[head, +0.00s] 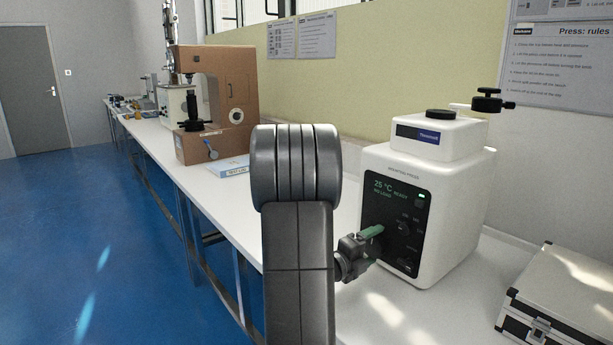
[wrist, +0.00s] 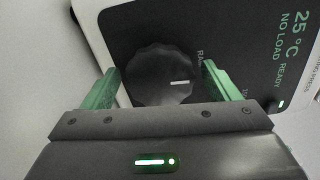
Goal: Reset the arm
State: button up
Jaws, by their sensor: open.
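My arm stands upright in the middle of the head view. My gripper (head: 364,240) is at the front panel of the white mounting press (head: 441,222). In the wrist view my gripper (wrist: 160,84) is open, with its two green fingers on either side of a round black knob (wrist: 158,72). Whether the fingers touch the knob, I cannot tell. The knob has a white mark. The press display (head: 390,189) reads 25 °C, NO LOAD and READY, and a small green light is lit beside it.
A brown hardness tester (head: 223,95) stands farther back on the long white bench (head: 240,193), with a light blue booklet (head: 231,168) near it. A silver case (head: 566,296) lies at the right front. Blue floor (head: 80,230) is clear at the left.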

jog(key=m, duration=0.3)
jog(key=shift+m, duration=0.4)
jog(key=shift+m+p, duration=0.95)
jog(key=shift+m, duration=0.95)
